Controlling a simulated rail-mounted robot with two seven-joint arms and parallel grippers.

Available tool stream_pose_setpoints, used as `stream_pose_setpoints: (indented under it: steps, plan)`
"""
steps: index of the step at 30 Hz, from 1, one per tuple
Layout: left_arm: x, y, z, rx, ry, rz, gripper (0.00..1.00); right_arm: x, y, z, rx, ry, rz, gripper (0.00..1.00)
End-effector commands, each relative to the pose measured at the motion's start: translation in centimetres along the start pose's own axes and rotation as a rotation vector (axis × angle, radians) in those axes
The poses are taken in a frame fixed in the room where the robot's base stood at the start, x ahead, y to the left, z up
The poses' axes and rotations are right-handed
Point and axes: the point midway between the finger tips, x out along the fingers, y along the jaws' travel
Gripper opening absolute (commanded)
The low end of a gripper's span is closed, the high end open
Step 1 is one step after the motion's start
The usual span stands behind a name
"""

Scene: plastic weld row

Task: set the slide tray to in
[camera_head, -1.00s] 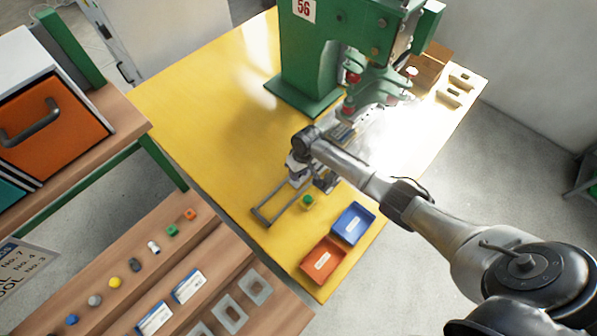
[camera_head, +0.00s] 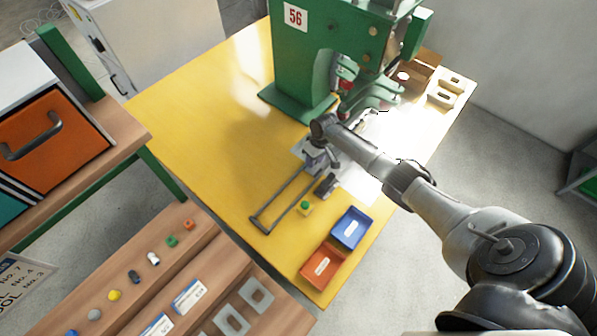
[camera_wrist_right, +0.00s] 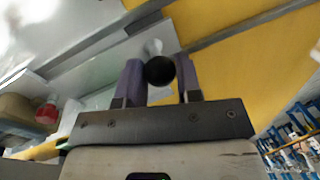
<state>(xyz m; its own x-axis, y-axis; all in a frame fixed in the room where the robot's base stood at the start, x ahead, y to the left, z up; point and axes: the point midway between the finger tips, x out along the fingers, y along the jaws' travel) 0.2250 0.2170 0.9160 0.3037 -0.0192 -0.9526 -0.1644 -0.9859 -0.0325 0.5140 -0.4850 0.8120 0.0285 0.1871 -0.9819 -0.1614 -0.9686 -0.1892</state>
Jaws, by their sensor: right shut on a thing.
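The slide tray (camera_head: 302,146) is a pale metal plate, mostly hidden by my right arm in the head view. It is at the press end of its two grey rails (camera_head: 283,200), whose near ends are bare. My right gripper (camera_head: 320,158) is over the tray's near side. In the right wrist view my gripper (camera_wrist_right: 157,82) is shut on a round black knob (camera_wrist_right: 160,70) between its two fingers. How far the tray reaches under the press head is hidden by glare and my arm. My left gripper is not in view.
The green press (camera_head: 305,65) marked 56 stands behind the rails. The yellow table is clear at left.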

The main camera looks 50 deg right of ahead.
Motion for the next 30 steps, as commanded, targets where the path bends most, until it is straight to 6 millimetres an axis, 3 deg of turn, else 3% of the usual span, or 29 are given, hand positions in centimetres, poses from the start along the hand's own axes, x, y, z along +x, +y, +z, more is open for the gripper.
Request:
stream_pose_setpoints:
  steps: [4, 13, 14, 15, 21, 30]
  plan:
    - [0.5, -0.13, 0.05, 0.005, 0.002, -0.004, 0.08, -0.12, 1.25, -0.29, 0.001, 0.003, -0.001, 0.0]
    - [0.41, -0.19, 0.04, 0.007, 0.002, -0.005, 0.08, -0.23, 1.24, -0.31, 0.0, 0.003, -0.003, 0.0]
    - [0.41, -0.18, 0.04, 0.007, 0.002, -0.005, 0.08, -0.23, 1.24, -0.31, 0.0, 0.003, -0.003, 0.34]
    - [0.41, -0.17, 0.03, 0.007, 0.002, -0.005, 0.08, -0.23, 1.23, -0.31, 0.0, 0.003, -0.003, 0.38]
    - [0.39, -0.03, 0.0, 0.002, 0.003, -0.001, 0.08, -0.24, 1.22, -0.31, -0.001, 0.003, -0.002, 0.57]
    - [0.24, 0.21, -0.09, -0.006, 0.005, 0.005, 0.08, -0.62, 1.23, -0.32, -0.001, 0.003, -0.002, 0.57]
